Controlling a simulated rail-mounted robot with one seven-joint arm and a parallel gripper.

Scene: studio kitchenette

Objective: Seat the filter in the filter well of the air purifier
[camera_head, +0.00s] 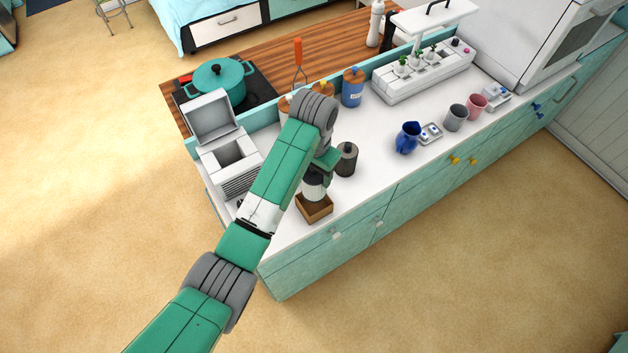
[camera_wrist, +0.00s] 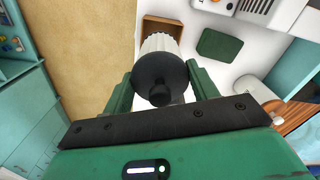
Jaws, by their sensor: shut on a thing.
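The filter is a white pleated cylinder (camera_head: 314,188) with a black knobbed cap, and its cap faces the camera in the wrist view (camera_wrist: 160,75). My gripper (camera_wrist: 160,92) is shut on it at the cap end. The filter is upright over a small brown open box (camera_head: 318,210); I cannot tell whether its lower end is inside the box. The box also shows in the wrist view (camera_wrist: 163,25). The white air purifier (camera_head: 238,180) stands at the counter's left end. Its lid (camera_head: 211,117) is up and its square filter well (camera_head: 236,155) is open, with nothing seen in it.
A dark grey cylinder (camera_head: 347,161) stands just right of the filter. A blue jar (camera_head: 352,88) is behind it. A dark green pad (camera_wrist: 220,44) lies on the counter between box and purifier. A blue jug (camera_head: 407,138) and cups stand farther right. My arm hides part of the counter.

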